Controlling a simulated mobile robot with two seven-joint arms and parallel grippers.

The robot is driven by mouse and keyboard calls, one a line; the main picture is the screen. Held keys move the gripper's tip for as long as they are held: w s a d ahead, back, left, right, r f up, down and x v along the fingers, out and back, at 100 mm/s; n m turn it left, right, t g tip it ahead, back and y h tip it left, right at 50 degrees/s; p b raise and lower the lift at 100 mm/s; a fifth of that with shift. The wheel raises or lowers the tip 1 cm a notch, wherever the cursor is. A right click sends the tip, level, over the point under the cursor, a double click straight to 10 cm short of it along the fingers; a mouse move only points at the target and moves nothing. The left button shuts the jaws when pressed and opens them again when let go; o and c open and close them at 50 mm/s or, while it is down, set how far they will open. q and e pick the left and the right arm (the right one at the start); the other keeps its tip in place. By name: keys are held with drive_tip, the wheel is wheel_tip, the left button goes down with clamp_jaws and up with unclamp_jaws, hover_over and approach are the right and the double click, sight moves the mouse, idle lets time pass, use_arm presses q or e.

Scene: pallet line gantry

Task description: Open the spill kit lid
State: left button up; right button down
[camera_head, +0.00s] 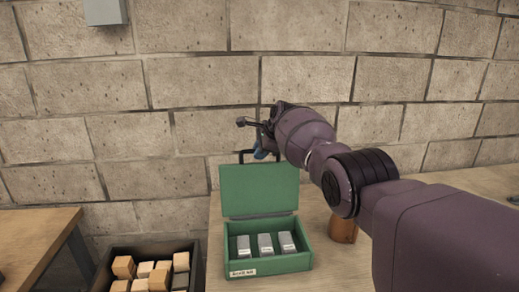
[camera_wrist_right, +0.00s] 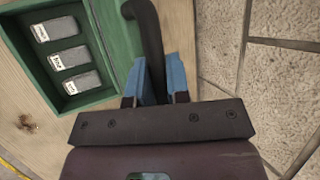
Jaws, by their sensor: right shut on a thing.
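The spill kit is a green box (camera_head: 268,264) with a label on its front, on the wooden table. Its green lid (camera_head: 258,188) stands raised at the back, close to upright, so the inside shows. A black handle (camera_head: 242,157) sticks up from the lid's top edge. My right gripper (camera_head: 260,151) is at that handle. In the right wrist view its blue fingers (camera_wrist_right: 157,78) are shut around the dark handle bar (camera_wrist_right: 147,32). The box (camera_wrist_right: 102,38) lies to the left there. My left gripper is not in view.
Three grey labelled packs (camera_head: 265,244) stand inside the box. A brown cylindrical object (camera_head: 343,231) is right of it, partly behind my right arm. A dark crate (camera_head: 105,272) of wooden blocks is at lower left. A block wall (camera_head: 190,100) rises behind.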

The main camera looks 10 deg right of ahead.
drive_tip(key=shift+w, duration=0.1)
idle(0.3)
drive_tip(key=c, duration=1.1)
unclamp_jaws()
drive_tip(key=shift+p+v, duration=0.5)
drive_tip(key=shift+v, duration=0.8)
drive_tip(key=b+v, duration=0.1)
drive_tip(key=v, duration=0.7)
drive_tip(key=shift+d, duration=0.1)
